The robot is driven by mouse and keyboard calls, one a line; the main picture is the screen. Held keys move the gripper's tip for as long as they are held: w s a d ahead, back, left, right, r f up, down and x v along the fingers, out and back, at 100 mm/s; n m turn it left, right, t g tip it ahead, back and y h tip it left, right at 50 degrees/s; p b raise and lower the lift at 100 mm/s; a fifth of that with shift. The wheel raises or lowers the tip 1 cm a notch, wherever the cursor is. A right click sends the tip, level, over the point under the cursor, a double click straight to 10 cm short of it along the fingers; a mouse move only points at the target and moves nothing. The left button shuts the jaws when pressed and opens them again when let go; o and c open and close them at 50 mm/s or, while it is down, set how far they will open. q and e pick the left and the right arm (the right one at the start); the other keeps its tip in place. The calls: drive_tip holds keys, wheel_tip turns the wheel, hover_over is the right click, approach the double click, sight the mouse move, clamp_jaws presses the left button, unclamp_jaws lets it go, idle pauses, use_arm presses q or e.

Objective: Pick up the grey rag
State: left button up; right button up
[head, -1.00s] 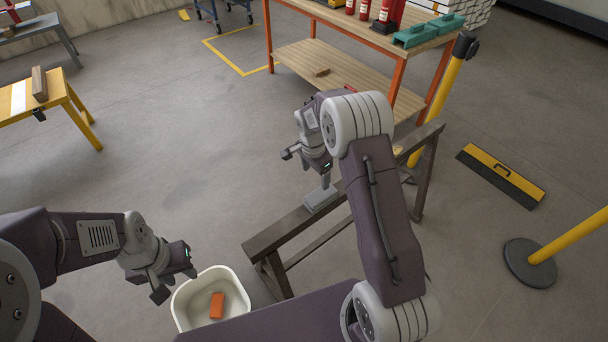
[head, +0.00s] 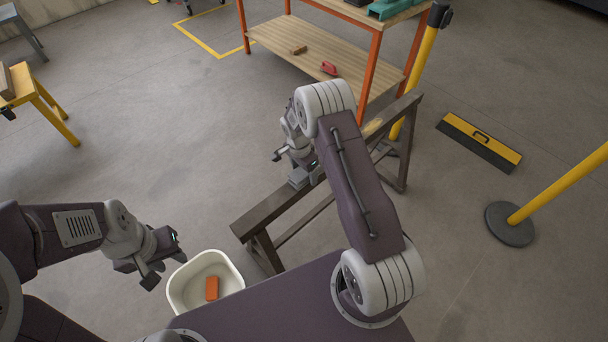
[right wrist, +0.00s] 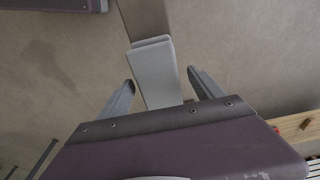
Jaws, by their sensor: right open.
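The grey rag (head: 298,180) lies folded over the dark beam of the sawhorse (head: 258,217). In the right wrist view the rag (right wrist: 158,78) hangs as a pale grey flat piece over the beam, between my two fingers. My right gripper (head: 288,168) is open at the rag, with a finger on either side of it and a gap to each. Its arm hides part of the rag and beam in the head view. My left gripper (head: 165,268) is open and empty at lower left, beside the white tub.
The white tub (head: 236,272) holds an orange block (head: 211,288) and stands left of the sawhorse. An orange-framed workbench (head: 277,37) stands behind. A yellow post (head: 424,66) rises close behind the sawhorse's far end.

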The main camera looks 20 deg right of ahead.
drive_tip(key=shift+d+f, duration=0.1)
drive_tip(key=shift+f, duration=0.3)
drive_tip(key=c, duration=1.5)
drive_tip(key=shift+o, duration=0.2)
drive_tip(key=shift+r, duration=0.1)
wheel_tip(320, 180, up, 4)
drive_tip(key=shift+r+p, duration=0.2)
drive_tip(key=shift+p, duration=0.1)
drive_tip(key=s+d+r, duration=0.6)
drive_tip(key=s+d, duration=0.1)
drive_tip(key=d, duration=0.1)
drive_tip(key=shift+s+d+r+p, duration=0.25)
drive_tip(key=shift+d+r+p, duration=0.05)
drive_tip(key=shift+d+p, duration=0.1)
